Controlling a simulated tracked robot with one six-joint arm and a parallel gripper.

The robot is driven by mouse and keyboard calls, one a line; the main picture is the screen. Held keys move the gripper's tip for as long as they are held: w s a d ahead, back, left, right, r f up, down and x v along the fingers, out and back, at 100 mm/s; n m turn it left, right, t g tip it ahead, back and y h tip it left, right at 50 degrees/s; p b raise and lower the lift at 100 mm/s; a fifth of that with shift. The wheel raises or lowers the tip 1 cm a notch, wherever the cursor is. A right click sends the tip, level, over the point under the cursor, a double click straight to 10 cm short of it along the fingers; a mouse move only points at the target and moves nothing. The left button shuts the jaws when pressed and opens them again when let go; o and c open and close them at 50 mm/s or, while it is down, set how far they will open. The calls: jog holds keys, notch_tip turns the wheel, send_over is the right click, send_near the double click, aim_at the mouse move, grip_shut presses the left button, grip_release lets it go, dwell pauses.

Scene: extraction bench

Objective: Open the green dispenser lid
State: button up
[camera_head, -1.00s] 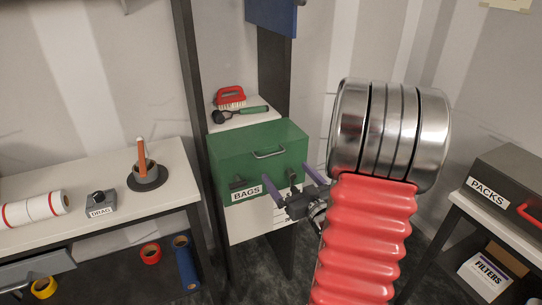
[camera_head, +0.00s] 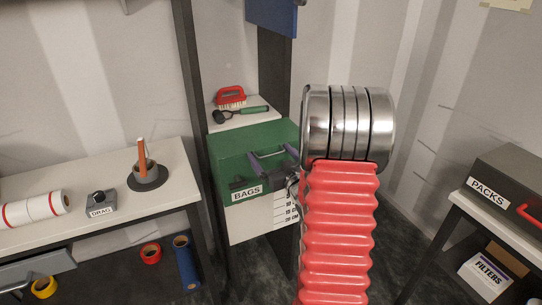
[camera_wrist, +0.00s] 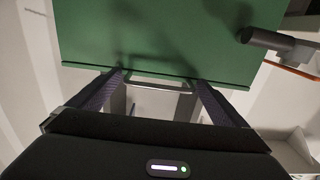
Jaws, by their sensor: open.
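The green dispenser (camera_head: 228,158) stands on the shelf unit, with a BAGS label (camera_head: 247,192) on its front. Its lid looks closed. In the wrist view the green lid (camera_wrist: 160,35) fills the upper middle, with the pale bar handle (camera_wrist: 158,88) along its near edge. My gripper (camera_head: 271,152) is at the front of the lid, in front of the handle. In the wrist view my gripper (camera_wrist: 159,79) is open, its fingers at either end of the handle bar. I cannot tell whether they touch it.
A red brush (camera_head: 230,96) and a dark tool with a green handle (camera_head: 241,115) lie on the white surface behind the dispenser. A bench with a DRAG block (camera_head: 101,203) stands left. A grey PACKS box (camera_head: 510,183) is at right.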

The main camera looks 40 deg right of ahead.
jog(key=shift+c, duration=0.5)
jog(key=shift+a, duration=0.1)
jog(key=c, duration=1.2)
